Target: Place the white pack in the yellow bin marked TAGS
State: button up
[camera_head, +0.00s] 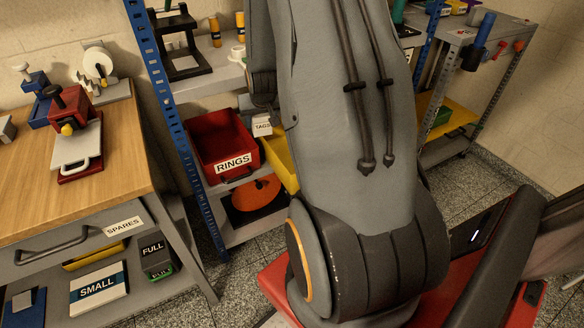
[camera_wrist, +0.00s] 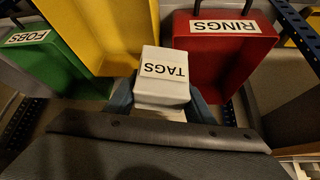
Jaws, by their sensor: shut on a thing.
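The white pack (camera_wrist: 160,92) has a face lettered TAGS, upside down in the wrist view. My gripper (camera_wrist: 162,103) is shut on it, with a blue finger at each side. The yellow bin (camera_wrist: 98,32) lies beyond the pack in that view, and the pack covers part of it. In the head view the pack (camera_head: 262,124) shows at the yellow bin's (camera_head: 281,162) upper back end. My arm hides the gripper and much of the bin there. I cannot tell the pack's height over the bin, and the bin's own label is not visible.
The red RINGS bin (camera_head: 222,143) stands directly left of the yellow bin in the head view. The green FOBS bin (camera_wrist: 62,62) is on its other side in the wrist view. A blue rack post (camera_head: 168,110) rises left of the red bin. An orange disc (camera_head: 250,193) lies below.

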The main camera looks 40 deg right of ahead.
jog(key=d+f+b, duration=0.4)
jog(key=d+f+m+b, duration=0.1)
jog(key=d+f+b, duration=0.2)
jog(key=d+b, duration=0.1)
jog(key=d+f+m+h+b, duration=0.1)
jog(key=d+f+b, duration=0.3)
jog(key=d, duration=0.1)
jog(key=shift+f+g, duration=0.3)
jog(key=shift+f+b, duration=0.85)
jog(key=shift+f, duration=1.55)
jog(key=o, duration=1.2)
jog(key=shift+f, duration=0.15)
jog(key=shift+c, duration=0.2)
